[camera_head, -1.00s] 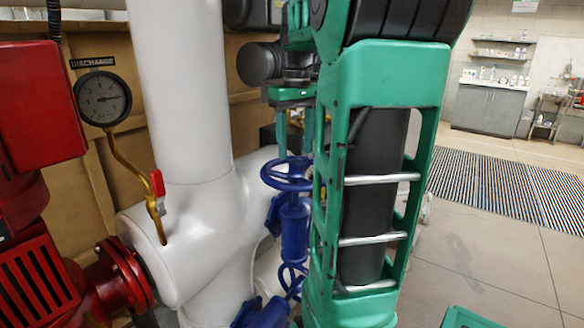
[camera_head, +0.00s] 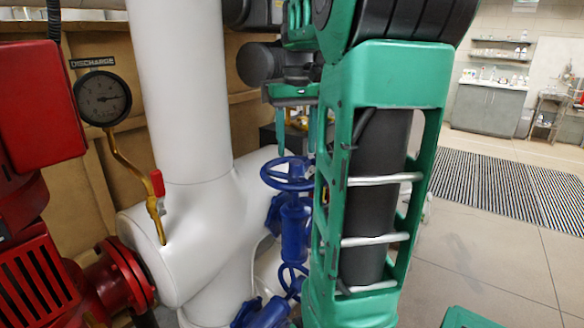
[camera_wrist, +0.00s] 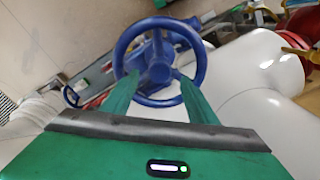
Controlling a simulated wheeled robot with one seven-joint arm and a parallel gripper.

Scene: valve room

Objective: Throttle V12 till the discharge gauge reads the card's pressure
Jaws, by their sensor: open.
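A blue handwheel valve (camera_head: 288,174) stands beside the white pipe in the head view; no V12 tag is readable. Its wheel also fills the upper middle of the wrist view (camera_wrist: 158,98). My gripper (camera_wrist: 158,77) is open, its two green fingers apart with their tips at the near part of the wheel, either side of the hub. I cannot tell whether they touch it. In the head view my arm hides much of the gripper. No card is visible.
A thick white pipe (camera_head: 185,90) rises left of the valve. A small red-handled cock (camera_head: 157,184) sits on the gauge line. Red machinery (camera_head: 40,250) stands at the left. Open floor and a striped mat (camera_head: 510,190) lie to the right.

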